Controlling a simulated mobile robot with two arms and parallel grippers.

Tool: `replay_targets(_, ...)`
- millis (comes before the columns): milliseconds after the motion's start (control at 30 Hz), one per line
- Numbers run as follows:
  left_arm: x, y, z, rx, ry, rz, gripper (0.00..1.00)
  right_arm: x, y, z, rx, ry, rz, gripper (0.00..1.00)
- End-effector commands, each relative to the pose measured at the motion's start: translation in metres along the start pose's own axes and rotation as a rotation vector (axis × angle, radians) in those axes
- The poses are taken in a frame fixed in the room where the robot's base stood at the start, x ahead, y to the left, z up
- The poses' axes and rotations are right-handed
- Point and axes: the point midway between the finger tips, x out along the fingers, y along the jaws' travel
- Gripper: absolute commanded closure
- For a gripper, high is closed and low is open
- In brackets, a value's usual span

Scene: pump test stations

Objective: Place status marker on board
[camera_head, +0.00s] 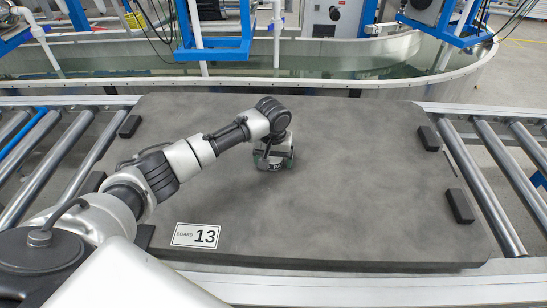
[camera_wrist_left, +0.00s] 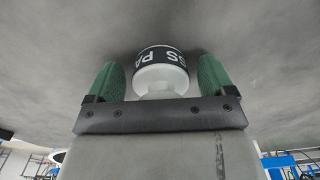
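The board (camera_head: 340,190) is a large dark grey slab with a white label (camera_head: 196,235) reading 13 at its front left. My left gripper (camera_head: 273,162) points down close over the middle of the board. In the left wrist view, the status marker (camera_wrist_left: 161,73) is white with a dark band showing part of the word PASS. It sits between the two green fingers of my left gripper (camera_wrist_left: 160,82), with a narrow gap visible on each side. The marker appears to stand on the board. In the head view the gripper mostly hides it. My right gripper is not in view.
Metal rollers (camera_head: 487,165) flank the board on both sides. Small black blocks (camera_head: 460,206) sit at its side edges. Behind it is a water basin (camera_head: 340,62) with blue-framed equipment (camera_head: 215,35) above. The right half of the board is clear.

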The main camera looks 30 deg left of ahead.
Motion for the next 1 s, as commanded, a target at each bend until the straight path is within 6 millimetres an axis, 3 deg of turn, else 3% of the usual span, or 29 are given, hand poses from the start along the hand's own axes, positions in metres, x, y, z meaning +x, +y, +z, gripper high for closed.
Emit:
replay_targets(333, -0.003, 0.0, -0.001, 0.0, 0.001, -0.001, 0.16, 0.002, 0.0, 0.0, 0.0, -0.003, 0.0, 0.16)
replay_targets(433, -0.018, 0.0, -0.001, -0.001, 0.002, 0.002, 0.16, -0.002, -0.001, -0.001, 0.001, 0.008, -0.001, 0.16)
replay_targets(800, -0.095, 0.0, -0.001, 0.0, 0.003, 0.001, 0.16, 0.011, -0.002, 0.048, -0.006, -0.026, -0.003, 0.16)
replay_targets(1000, -0.118, 0.0, -0.001, 0.0, 0.001, 0.001, 0.16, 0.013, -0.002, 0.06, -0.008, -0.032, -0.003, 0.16)
